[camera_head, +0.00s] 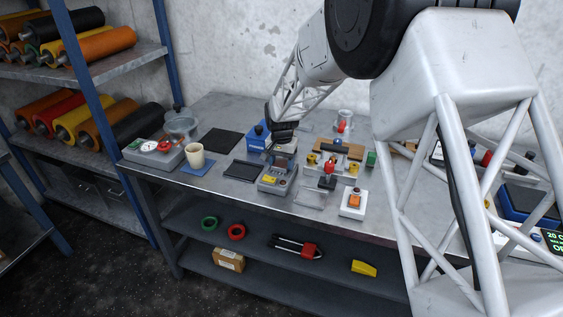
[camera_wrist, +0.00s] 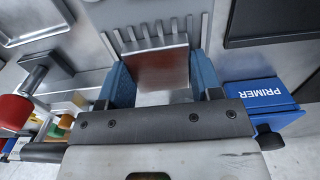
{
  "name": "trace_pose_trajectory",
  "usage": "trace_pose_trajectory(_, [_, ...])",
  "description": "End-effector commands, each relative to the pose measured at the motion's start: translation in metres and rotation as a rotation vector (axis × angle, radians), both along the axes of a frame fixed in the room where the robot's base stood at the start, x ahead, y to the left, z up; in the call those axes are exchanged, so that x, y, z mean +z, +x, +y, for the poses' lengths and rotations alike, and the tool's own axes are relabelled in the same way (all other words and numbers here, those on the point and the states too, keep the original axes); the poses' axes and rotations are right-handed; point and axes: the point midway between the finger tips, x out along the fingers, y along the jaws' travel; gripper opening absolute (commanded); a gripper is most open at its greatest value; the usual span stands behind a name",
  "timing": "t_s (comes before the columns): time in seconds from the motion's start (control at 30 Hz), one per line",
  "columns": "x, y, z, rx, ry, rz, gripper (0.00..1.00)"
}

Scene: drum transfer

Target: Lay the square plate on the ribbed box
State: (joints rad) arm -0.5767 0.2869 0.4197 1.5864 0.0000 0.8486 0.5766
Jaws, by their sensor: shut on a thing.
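The square plate (camera_wrist: 163,68), shiny grey with a brownish reflection, is between the two blue fingers of my gripper (camera_wrist: 164,84) in the wrist view. My gripper is shut on it. The ribbed box (camera_wrist: 152,32) shows grey upright ribs just beyond the plate's far edge; the plate hides part of it. In the head view my gripper (camera_head: 281,152) is low over the back of a grey box (camera_head: 277,183), which appears to be the ribbed one. I cannot tell whether the plate touches the ribs.
A blue PRIMER box (camera_wrist: 262,97) stands close beside my gripper. A red-knobbed lever (camera_wrist: 18,110) stands on the other side. A black tray (camera_head: 244,170) and a clear tray (camera_head: 311,198) flank the grey box. A cup (camera_head: 196,156) stands farther left.

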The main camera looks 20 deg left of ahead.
Motion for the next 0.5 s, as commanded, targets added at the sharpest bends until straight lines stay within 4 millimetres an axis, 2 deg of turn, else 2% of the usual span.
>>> trace_pose_trajectory(0.4, [-0.0020, 0.0003, 0.0002, 0.000, 0.001, -0.001, 0.21])
trace_pose_trajectory(0.43, [-0.0029, 0.0001, 0.0000, 0.000, 0.000, 0.000, 0.61])
trace_pose_trajectory(0.5, [-0.0027, 0.0001, 0.0000, 0.000, 0.000, 0.000, 0.71])
